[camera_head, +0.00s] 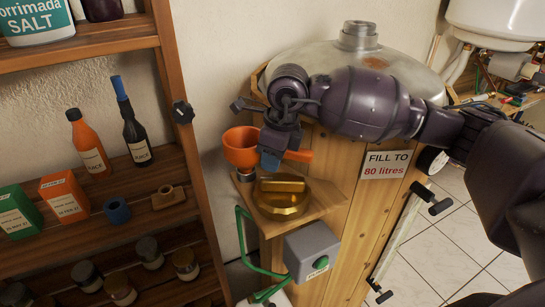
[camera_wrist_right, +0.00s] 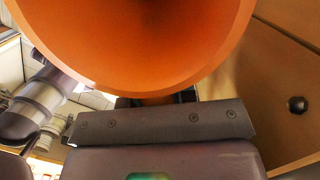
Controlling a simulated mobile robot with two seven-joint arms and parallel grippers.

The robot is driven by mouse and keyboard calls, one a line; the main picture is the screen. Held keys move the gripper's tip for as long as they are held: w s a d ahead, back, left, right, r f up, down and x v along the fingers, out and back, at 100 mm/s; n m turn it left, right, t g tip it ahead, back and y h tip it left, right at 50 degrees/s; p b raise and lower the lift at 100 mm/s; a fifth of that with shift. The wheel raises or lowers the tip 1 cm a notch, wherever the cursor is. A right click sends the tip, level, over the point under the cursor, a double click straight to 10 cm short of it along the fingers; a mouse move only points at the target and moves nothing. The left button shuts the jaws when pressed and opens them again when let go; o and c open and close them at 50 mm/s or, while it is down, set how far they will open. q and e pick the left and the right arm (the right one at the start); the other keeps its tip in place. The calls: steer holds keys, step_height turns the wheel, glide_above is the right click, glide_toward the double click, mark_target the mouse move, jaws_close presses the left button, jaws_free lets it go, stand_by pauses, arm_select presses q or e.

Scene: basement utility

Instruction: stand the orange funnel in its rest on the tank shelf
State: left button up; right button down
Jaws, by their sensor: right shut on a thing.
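The orange funnel (camera_head: 240,150) is upright, its wide mouth facing up, over the back left corner of the wooden tank shelf (camera_head: 318,203). A small grey metal ring or collar (camera_head: 246,176), apparently the rest, shows directly under it. The spout is hidden, and I cannot tell whether it is inside the ring. My right gripper (camera_head: 271,151) is shut on the funnel's side handle. In the right wrist view the funnel's bowl (camera_wrist_right: 150,35) fills the top, above the gripper (camera_wrist_right: 160,125). My left gripper is not in view.
A brass cap (camera_head: 283,197) sits on the shelf just right of the funnel. A grey box with a green button (camera_head: 313,252) and green pipe (camera_head: 243,240) are below. The wooden rack (camera_head: 178,110) with bottles stands left. The tank (camera_head: 360,65) rises behind my arm.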

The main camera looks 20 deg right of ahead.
steer(key=shift+s+a+f, duration=0.15)
steer(key=shift+s+f, duration=0.05)
steer(key=shift+f, duration=0.6)
steer(key=c, duration=0.8)
jaws_free()
steer(key=shift+c, duration=0.2)
steer(key=shift+f, duration=0.1)
steer(key=shift+r+p, duration=0.3)
steer(key=shift+r, duration=0.55)
steer(key=r+p, duration=0.1)
steer(key=r, duration=0.1)
steer(key=r+p, duration=0.1)
steer(key=r, duration=0.2)
steer(key=d+r+p, duration=0.1)
steer(key=r, duration=0.2)
steer(key=shift+s+d, duration=0.1)
steer(key=shift+s, duration=0.25)
